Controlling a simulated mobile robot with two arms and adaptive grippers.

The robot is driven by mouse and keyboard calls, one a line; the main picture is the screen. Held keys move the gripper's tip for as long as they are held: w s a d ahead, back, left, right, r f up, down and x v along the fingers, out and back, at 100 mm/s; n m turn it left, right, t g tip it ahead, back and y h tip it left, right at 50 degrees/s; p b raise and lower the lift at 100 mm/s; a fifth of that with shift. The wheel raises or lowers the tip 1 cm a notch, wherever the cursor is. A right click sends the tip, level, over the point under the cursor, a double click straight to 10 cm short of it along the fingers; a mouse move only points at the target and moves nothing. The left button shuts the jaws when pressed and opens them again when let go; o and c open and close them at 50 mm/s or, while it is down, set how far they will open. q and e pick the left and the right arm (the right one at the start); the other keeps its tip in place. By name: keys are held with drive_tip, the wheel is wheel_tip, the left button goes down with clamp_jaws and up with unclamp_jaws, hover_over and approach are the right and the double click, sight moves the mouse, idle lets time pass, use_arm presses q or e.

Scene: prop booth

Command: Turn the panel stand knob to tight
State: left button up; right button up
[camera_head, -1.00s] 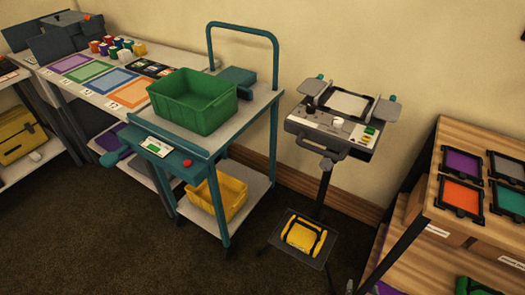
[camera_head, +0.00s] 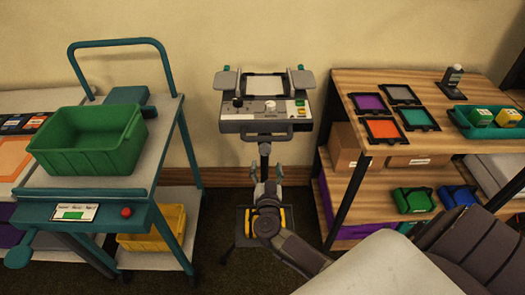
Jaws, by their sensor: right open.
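The panel stand (camera_head: 230,127) stands upright in the middle of the view, with a grey tray-like head on a dark post. A dark knob (camera_head: 238,102) sits at the left of its face and a white round knob (camera_head: 270,105) near the middle. I cannot tell which is the task's knob or read its setting. My right gripper (camera_head: 266,172) is open and empty, below the stand's front handle in the picture and in front of its post. It appears apart from both knobs. My left gripper is out of view.
A teal cart with a green bin (camera_head: 88,145) and a yellow bin (camera_head: 152,228) stands to the left. A wooden shelf (camera_head: 350,88) with coloured frames and trays stands close on the right. A yellow item is partly hidden behind my right arm at the stand's foot.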

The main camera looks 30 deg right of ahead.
sight(265, 152)
drive_tip(key=x, duration=0.6)
drive_tip(key=shift+w+b, duration=0.25)
drive_tip(key=shift+b, duration=0.1)
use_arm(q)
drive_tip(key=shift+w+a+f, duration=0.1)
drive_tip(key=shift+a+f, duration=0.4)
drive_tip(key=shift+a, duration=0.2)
use_arm(e)
drive_tip(key=shift+w+d, duration=0.35)
drive_tip(key=shift+w, duration=0.25)
drive_tip(key=shift+c, duration=0.3)
drive_tip(key=c, duration=1.1)
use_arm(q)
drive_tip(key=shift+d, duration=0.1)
